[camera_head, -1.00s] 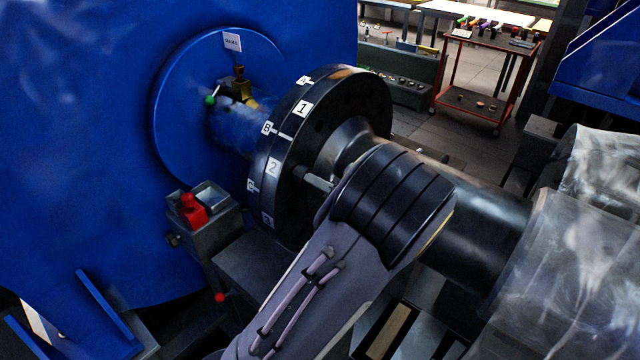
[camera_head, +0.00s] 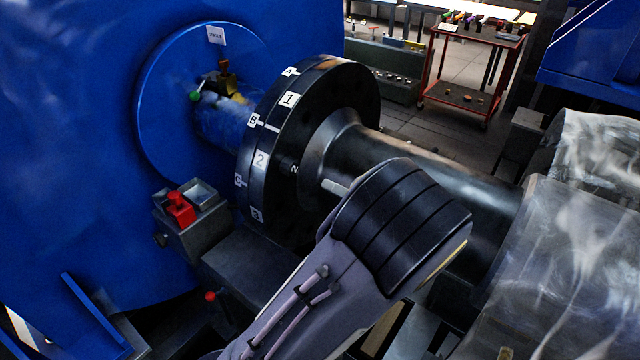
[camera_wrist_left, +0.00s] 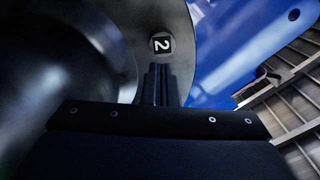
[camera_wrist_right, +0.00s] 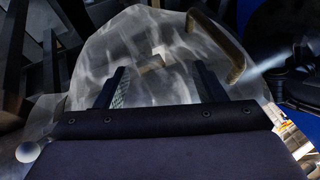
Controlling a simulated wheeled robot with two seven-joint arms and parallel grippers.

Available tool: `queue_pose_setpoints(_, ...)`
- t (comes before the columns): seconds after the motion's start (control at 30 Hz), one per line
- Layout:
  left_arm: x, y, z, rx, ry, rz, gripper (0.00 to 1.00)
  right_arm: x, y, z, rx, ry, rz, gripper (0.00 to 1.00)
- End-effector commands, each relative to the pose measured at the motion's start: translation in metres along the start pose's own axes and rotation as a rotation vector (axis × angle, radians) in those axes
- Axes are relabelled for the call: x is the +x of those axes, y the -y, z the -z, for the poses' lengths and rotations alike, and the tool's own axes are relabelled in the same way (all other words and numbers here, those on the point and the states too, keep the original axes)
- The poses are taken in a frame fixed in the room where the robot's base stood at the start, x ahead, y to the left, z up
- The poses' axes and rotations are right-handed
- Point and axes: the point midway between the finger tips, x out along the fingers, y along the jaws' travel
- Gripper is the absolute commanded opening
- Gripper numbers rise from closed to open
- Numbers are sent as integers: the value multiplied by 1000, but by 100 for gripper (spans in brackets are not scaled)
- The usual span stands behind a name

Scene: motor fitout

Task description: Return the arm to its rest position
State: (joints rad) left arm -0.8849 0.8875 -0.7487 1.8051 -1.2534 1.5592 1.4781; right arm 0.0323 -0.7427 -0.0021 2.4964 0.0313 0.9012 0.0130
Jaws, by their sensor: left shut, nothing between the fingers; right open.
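My left arm comes up from the bottom of the head view, its dark banded wrist in front of the black shaft (camera_head: 430,155). The right gripper is not in the head view.
A blue housing (camera_head: 70,130) fills the left. A grey box with a red knob (camera_head: 180,208) stands below the flange. Clear plastic wrap (camera_head: 570,260) covers a part at the right. A red trolley (camera_head: 470,75) stands at the back, with open floor beside it.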

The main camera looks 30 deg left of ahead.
Motion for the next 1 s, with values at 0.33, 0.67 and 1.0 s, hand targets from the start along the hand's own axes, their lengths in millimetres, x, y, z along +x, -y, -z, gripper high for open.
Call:
queue_pose_setpoints(0.33,-29,0,0,0,1,0,0,5,-2,-3,0,0,0,63)
queue_pose_setpoints(0.67,17,-2,-73,207,377,-264,0,5,-2,-2,0,0,0,63)
queue_pose_setpoints(1.0,-10,29,-185,331,827,-1116,0,5,-2,-2,0,0,0,63)
